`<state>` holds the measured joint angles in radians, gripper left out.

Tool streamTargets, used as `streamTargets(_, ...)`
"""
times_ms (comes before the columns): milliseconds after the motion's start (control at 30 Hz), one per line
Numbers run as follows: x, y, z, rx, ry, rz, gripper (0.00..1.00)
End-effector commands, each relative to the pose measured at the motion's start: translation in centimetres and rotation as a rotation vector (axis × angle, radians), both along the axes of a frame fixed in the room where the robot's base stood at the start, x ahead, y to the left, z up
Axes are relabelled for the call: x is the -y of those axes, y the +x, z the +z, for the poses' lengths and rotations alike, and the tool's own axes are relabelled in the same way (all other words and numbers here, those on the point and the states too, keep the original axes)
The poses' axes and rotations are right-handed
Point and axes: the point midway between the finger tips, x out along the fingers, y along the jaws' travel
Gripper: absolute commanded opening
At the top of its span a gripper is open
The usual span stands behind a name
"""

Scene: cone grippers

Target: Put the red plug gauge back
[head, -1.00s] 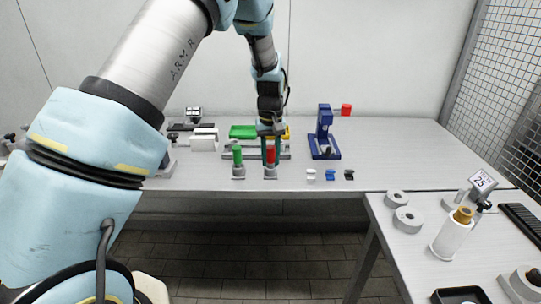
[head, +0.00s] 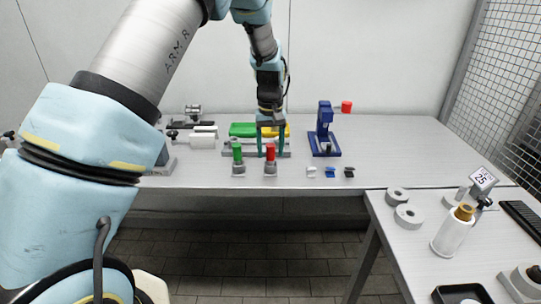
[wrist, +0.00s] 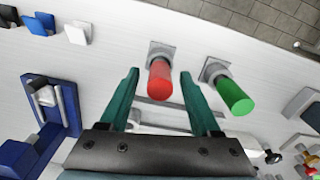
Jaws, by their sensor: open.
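The red plug gauge (head: 270,153) stands upright in a grey holder (head: 270,169) near the front of the long bench. It also shows in the wrist view (wrist: 160,80), between the fingertips in the picture. My gripper (head: 270,155) is open, its two green fingers pointing down on either side of the red gauge in the head view. In the wrist view my gripper (wrist: 159,72) shows a gap on both sides of the gauge and holds nothing. The exact depth between fingers and gauge is hard to tell.
A green plug gauge (head: 237,153) stands in its own holder just left. Small white, blue and black blocks (head: 330,172) lie to the right. A blue stand (head: 323,135) is behind them. Green and yellow blocks (head: 242,129) sit behind my gripper. The side table (head: 405,255) is at right.

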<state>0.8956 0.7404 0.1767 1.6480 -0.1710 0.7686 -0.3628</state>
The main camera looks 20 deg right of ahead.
Motion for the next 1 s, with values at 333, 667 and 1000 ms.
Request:
streamTargets(333, 0.1, 0.0, 7.1, 0.004, -0.004, 0.000, 0.64)
streamTargets(667, 0.0, 0.0, 10.1, 0.000, 0.000, 0.000, 0.64)
streamTargets(1000, -7.0, 1.4, 10.0, 0.009, -0.017, 0.051, 0.64)
